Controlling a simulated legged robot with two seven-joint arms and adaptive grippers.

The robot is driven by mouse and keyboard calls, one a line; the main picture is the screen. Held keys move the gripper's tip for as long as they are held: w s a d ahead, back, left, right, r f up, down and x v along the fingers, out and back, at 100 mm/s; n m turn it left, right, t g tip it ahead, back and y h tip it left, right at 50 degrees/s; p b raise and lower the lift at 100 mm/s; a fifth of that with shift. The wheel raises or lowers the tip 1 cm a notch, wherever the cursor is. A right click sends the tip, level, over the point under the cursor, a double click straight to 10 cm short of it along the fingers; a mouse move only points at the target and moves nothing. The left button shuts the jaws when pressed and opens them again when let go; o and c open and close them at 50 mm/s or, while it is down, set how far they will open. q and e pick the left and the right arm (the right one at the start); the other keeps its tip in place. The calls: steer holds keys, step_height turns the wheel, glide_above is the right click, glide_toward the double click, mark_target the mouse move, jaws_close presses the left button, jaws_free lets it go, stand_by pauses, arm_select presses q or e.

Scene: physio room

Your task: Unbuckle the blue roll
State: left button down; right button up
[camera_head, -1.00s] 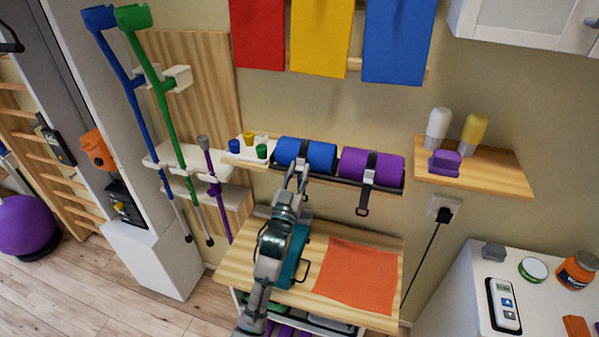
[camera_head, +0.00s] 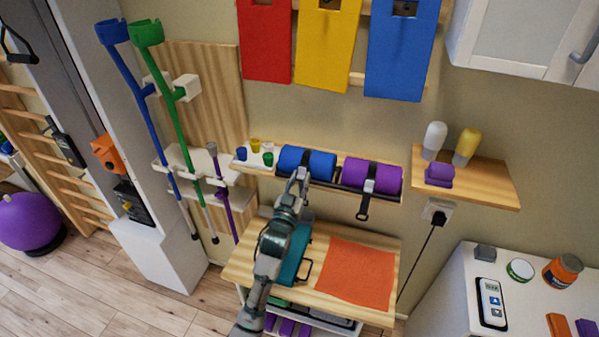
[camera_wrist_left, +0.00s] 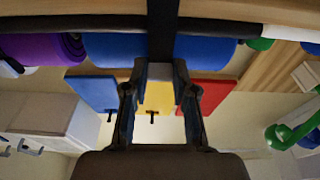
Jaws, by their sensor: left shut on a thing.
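The blue roll (camera_head: 320,163) lies on the wall shelf, with a dark strap (camera_wrist_left: 163,25) around its middle. My left gripper (camera_head: 299,182) reaches up to the front of this roll from below. In the left wrist view, my left gripper's fingers (camera_wrist_left: 160,70) are on either side of the strap's line, with a pale grey piece between them, apparently the buckle. The gripper is shut on the strap's buckle end; the fingers hide much of it. My right gripper is in neither view.
A purple roll (camera_head: 385,178) with a strap and hanging end lies to the right on the same shelf. Small coloured cups (camera_head: 255,146) stand to the left. Below is a wooden table with an orange cloth (camera_head: 357,272). Crutches (camera_head: 180,120) lean at the left.

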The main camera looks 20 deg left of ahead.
mark_target(301, 175)
arm_select(q)
steer(key=g+p, duration=0.1)
steer(key=p, duration=0.2)
steer(key=r+g+p, duration=0.1)
steer(key=g+p, duration=0.1)
steer(key=p, duration=0.1)
steer(key=r+g+p, duration=0.1)
steer(key=p, duration=0.2)
steer(key=shift+s+r, duration=0.1)
steer(key=shift+s, duration=0.25)
steer(key=shift+r+g, duration=0.1)
steer(key=shift+g, duration=0.9)
steer(key=shift+r+g, duration=0.25)
steer(key=shift+g, duration=0.65)
steer(key=g, duration=0.1)
steer(key=r+g, duration=0.1)
steer(key=g, duration=0.1)
steer(key=shift+w+r+g+y, duration=0.1)
steer(key=shift+r+g+y, duration=0.05)
steer(key=shift+g, duration=0.55)
steer(key=shift+r+g+y, duration=0.15)
steer(key=shift+g, duration=0.55)
steer(key=c, duration=0.9)
jaws_free()
